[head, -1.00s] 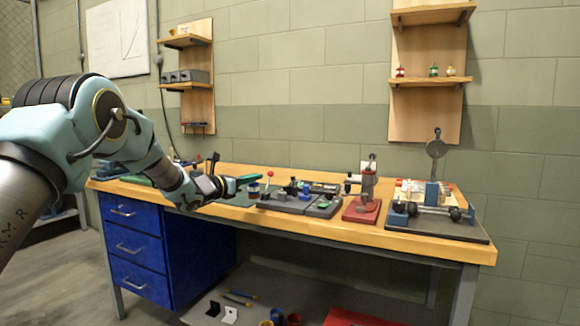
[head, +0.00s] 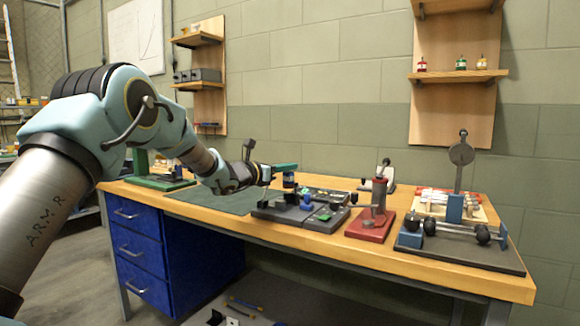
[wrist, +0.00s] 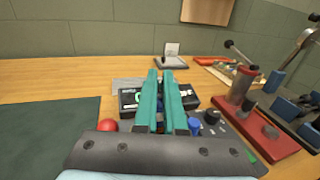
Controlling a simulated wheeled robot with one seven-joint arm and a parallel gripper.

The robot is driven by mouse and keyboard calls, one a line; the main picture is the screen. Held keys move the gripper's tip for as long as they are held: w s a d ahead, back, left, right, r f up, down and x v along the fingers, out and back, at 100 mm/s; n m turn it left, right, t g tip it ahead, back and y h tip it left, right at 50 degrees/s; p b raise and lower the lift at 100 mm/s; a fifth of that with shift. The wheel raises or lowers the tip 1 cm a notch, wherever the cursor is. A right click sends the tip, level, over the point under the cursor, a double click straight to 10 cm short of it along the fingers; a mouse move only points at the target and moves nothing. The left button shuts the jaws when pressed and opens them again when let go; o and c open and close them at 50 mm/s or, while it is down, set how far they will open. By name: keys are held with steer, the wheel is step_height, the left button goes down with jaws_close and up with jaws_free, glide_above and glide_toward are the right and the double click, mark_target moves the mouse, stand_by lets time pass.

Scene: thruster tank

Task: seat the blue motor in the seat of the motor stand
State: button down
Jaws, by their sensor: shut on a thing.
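My gripper (head: 287,167), with teal fingers, is shut on the blue motor (head: 289,179). The motor shows just below the fingertips, roughly upright, above the left part of a grey fixture (head: 276,214) on the bench. I take this fixture to be the motor stand. Its seat is hidden or too small to make out, and I cannot tell whether the motor touches it. In the wrist view the closed fingers (wrist: 165,78) reach over the fixture and largely hide the motor.
A red ball knob (wrist: 107,126) lies left of the fingers, and a blue knob (wrist: 195,127) right. A red-based press (head: 371,224) stands right of the fixture; a dark rig (head: 460,250) is farther right. The green mat (head: 215,199) at left is mostly clear.

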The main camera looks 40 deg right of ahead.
mark_target(284, 187)
steer(key=shift+f, duration=1.6)
steer(key=shift+f+b, duration=1.5)
steer(key=shift+b, duration=0.05)
steer(key=c, duration=0.9)
jaws_free()
steer(key=a+b, duration=0.2)
steer(key=a, duration=0.9)
steer(key=shift+w, duration=0.15)
steer(key=shift+w, duration=0.1)
